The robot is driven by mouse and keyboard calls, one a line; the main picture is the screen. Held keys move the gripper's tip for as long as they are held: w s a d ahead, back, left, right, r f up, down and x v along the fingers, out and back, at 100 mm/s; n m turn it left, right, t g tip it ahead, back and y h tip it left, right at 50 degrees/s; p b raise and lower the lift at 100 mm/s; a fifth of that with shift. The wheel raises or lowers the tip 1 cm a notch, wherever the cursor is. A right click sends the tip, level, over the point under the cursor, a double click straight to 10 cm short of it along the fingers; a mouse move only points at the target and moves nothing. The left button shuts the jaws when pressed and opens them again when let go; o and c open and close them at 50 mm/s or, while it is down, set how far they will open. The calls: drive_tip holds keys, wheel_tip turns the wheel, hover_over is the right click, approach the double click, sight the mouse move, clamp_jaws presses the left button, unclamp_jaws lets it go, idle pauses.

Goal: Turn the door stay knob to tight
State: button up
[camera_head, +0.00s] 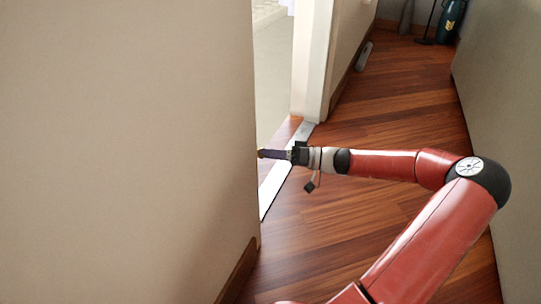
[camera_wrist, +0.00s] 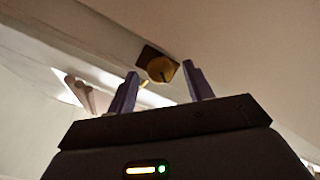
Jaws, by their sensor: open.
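The door stay knob (camera_wrist: 158,67) is a round brass-coloured knob on a dark square plate in the wrist view. A thin dark mark shows near its lower right. My gripper (camera_wrist: 160,70) is open, and its two purple-grey fingers stand either side of the knob in the picture. The knob appears just beyond the fingertips, with no contact visible; the exact depth is hard to tell. In the head view my gripper (camera_head: 262,153) points left at the edge of the beige wall (camera_head: 130,150), which hides the knob apart from perhaps a small yellowish spot at the fingertips.
A pale handle-like piece (camera_wrist: 80,92) sticks out left of the gripper in the wrist view. In the head view a white door frame (camera_head: 312,60) stands beyond the arm. A grey panel (camera_head: 505,120) is on the right. The wooden floor (camera_head: 400,110) between is largely clear.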

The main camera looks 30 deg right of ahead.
drive_tip(key=shift+w+a, duration=0.1)
drive_tip(key=shift+a, duration=0.1)
drive_tip(key=shift+c, duration=0.4)
drive_tip(key=c, duration=0.9)
drive_tip(key=m+t+p, duration=0.1)
drive_tip(key=m+p, duration=0.3)
drive_tip(key=m, duration=0.1)
drive_tip(key=m+t+p, duration=0.2)
drive_tip(key=m+p, duration=0.2)
drive_tip(key=m, duration=0.2)
drive_tip(key=shift+a+f+p, duration=0.1)
drive_tip(key=shift+f+p, duration=0.1)
drive_tip(key=shift+p, duration=0.1)
drive_tip(key=shift+f+m+y, duration=0.1)
drive_tip(key=shift+m+y, duration=0.2)
